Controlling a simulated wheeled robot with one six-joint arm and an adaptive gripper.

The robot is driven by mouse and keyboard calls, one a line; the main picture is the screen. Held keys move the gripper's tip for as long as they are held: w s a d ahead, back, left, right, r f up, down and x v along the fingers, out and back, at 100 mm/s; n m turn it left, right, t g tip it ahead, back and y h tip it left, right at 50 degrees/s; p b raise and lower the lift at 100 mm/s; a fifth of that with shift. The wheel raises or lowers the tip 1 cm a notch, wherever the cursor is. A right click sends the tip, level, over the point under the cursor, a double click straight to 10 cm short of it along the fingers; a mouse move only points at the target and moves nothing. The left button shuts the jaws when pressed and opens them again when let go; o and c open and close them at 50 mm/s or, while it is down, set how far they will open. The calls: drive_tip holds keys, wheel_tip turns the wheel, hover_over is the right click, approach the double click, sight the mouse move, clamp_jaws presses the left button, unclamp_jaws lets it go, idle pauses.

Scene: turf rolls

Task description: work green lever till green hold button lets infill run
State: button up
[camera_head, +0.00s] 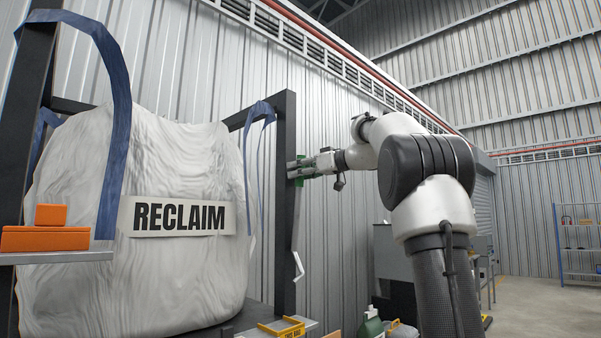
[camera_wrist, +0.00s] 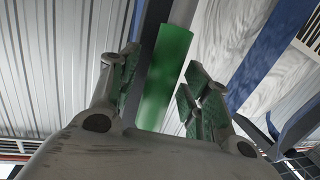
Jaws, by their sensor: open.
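A green lever grip (camera_wrist: 165,75) stands between the two fingers of my gripper (camera_wrist: 163,62) in the wrist view. The fingers are open, with a gap on the right side of the grip; I cannot tell whether the left finger touches it. In the head view my gripper (camera_head: 293,170) reaches left to the dark post of the bag frame. A little green (camera_head: 299,182) shows there, mostly covered by the fingers. I cannot make out a green hold button in either view.
A large white bag marked RECLAIM (camera_head: 180,220) hangs by blue straps in a dark frame (camera_head: 285,130). Orange blocks (camera_head: 46,238) sit on a shelf at left. Floor is clear at far right.

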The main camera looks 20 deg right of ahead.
drive_tip(key=v, duration=1.2)
drive_tip(key=shift+s+a+r, duration=0.15)
drive_tip(key=shift+s+r, duration=0.05)
drive_tip(key=c, duration=0.5)
drive_tip(key=shift+n, duration=0.3)
drive_tip(key=s+a+r, duration=0.2)
drive_tip(key=s+a, duration=0.1)
drive_tip(key=shift+s+a, duration=0.15)
drive_tip(key=shift+s, duration=0.05)
clamp_jaws()
drive_tip(key=s+f+m+t+h, duration=0.2)
drive_tip(key=f+m+h, duration=0.15)
drive_tip(key=m, duration=1.45)
drive_tip(key=s+f+m+t+h, duration=0.2)
drive_tip(key=f+m, duration=0.2)
drive_tip(key=m, duration=1.3)
drive_tip(key=w+a+r+m, duration=0.1)
drive_tip(key=w+m, duration=0.5)
drive_tip(key=w, duration=0.8)
drive_tip(key=shift+a+r+m+t, duration=0.3)
drive_tip(key=shift+a, duration=0.05)
